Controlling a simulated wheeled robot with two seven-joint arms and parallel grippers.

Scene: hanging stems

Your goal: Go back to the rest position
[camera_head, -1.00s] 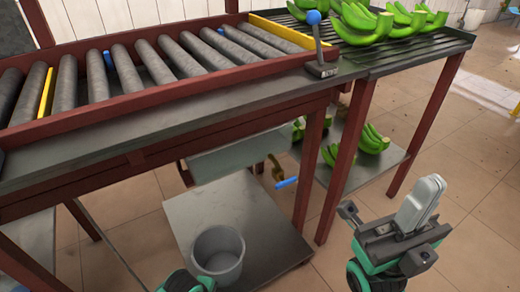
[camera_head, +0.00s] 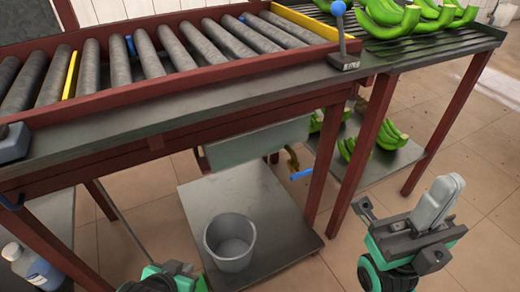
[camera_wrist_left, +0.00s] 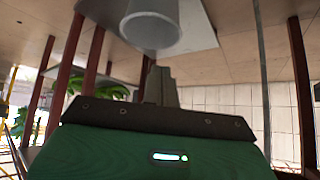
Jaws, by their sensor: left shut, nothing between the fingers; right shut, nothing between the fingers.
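My left gripper (camera_wrist_left: 158,86) shows in the left wrist view with its grey fingers shut and nothing between them. In the head view only the dark and green top of my left gripper (camera_head: 165,281) shows at the bottom edge, left of the grey bucket; its fingers cannot be made out there. My right gripper (camera_head: 437,203) is at the lower right of the head view, its light grey fingers together and empty. It is in front of the table's right leg, apart from the table and the bananas.
A roller conveyor table (camera_head: 220,100) crosses the upper view. A grey bucket (camera_head: 230,242) stands on a low plate (camera_head: 285,225). Green bananas (camera_head: 390,20) lie on the right rack, others on a lower shelf (camera_head: 385,165). A bottle (camera_head: 32,268) is at lower left. Floor is free at right.

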